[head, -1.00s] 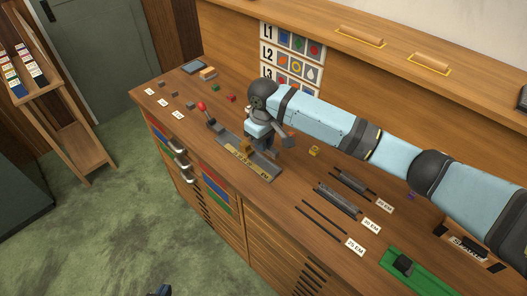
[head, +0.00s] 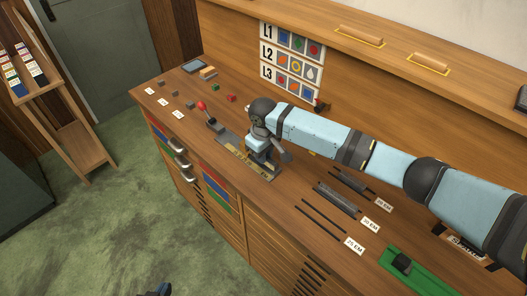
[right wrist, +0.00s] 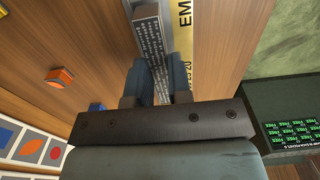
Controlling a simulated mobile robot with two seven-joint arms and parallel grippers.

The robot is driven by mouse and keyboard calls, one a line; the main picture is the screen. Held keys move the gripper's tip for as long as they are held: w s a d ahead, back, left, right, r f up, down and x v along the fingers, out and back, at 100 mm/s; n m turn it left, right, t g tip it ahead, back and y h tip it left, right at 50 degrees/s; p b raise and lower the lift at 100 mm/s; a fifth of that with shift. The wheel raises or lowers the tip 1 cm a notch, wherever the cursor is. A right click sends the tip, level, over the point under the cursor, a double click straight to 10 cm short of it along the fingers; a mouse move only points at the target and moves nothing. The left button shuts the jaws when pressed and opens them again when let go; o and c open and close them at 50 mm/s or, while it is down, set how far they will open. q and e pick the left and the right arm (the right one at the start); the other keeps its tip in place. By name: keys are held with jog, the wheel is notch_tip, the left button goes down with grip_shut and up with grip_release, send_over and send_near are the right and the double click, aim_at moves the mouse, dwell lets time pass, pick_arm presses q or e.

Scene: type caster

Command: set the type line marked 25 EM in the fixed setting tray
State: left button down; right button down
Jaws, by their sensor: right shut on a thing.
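The setting tray (head: 232,142) is a grey trough with a yellow scale strip on the bench, with a red-knobbed lever at its far end. My right gripper (head: 262,168) is down at the tray's near part and hides much of it. In the right wrist view my right gripper (right wrist: 155,85) is shut on a grey type line (right wrist: 149,42) with small lettering, alongside the yellow strip (right wrist: 186,55). Whether the line touches the tray floor is unclear. The rails (head: 323,222) beside the 25 EM label (head: 355,245) are empty. My left gripper (head: 160,290) barely shows at the bottom edge.
Dark type lines lie by the 30 EM (head: 371,226) and 20 EM (head: 384,205) labels. A green tray (head: 420,275) with a black block lies at the near right. Small coloured blocks sit at the far left. An orange block (right wrist: 60,75) shows in the wrist view.

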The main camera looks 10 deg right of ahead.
jog(key=shift+f, duration=0.15)
jog(key=c, duration=1.1)
grip_release()
jog(key=shift+o, duration=0.2)
jog(key=shift+r+b, duration=0.3)
jog(key=shift+r, duration=0.2)
notch_tip(320, 180, up, 12)
jog(key=shift+b, duration=0.35)
